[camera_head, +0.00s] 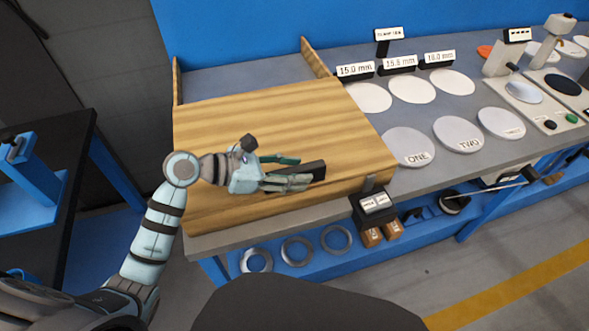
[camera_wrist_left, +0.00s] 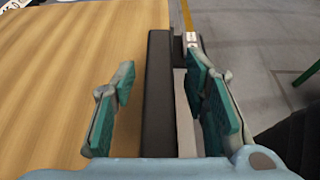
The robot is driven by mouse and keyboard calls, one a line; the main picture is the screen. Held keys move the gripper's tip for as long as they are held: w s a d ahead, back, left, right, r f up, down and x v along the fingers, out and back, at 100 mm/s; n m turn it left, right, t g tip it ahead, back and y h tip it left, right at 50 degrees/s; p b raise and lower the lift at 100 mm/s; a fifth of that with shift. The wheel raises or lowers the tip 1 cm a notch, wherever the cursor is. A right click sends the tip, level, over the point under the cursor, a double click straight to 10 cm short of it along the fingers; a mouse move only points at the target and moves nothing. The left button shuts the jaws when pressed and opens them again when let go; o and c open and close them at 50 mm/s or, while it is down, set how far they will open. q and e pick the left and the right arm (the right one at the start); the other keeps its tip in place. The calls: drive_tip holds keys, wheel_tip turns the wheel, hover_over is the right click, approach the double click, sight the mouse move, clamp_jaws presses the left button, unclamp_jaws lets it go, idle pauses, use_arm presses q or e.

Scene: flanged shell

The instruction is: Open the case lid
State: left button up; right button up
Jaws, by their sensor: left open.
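The case is a light wooden box whose striped lid (camera_head: 270,125) lies down over its front part. A dark bar handle (camera_head: 314,169) sits near the lid's front right. My left gripper (camera_head: 298,172) is open at the handle. In the left wrist view the dark handle (camera_wrist_left: 158,100) runs between the two green-padded fingers, with a gap to the left finger and a smaller gap to the right one. Whether the right finger touches anything is unclear. The wooden lid (camera_wrist_left: 75,85) fills the left of that view. My right gripper is not in view.
Wooden side walls (camera_head: 315,57) rise behind the lid. Right of the case are several pale discs (camera_head: 408,146) and size signs (camera_head: 398,64). A small black stand with white labels (camera_head: 376,203) is at the bench's front edge. Metal rings (camera_head: 297,251) lie on the shelf below.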

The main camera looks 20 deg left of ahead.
use_arm(q)
drive_tip(key=shift+w+d+f, duration=0.15)
drive_tip(key=shift+d, duration=0.05)
drive_tip(key=shift+c, duration=0.6)
clamp_jaws()
drive_tip(key=shift+a, duration=0.1)
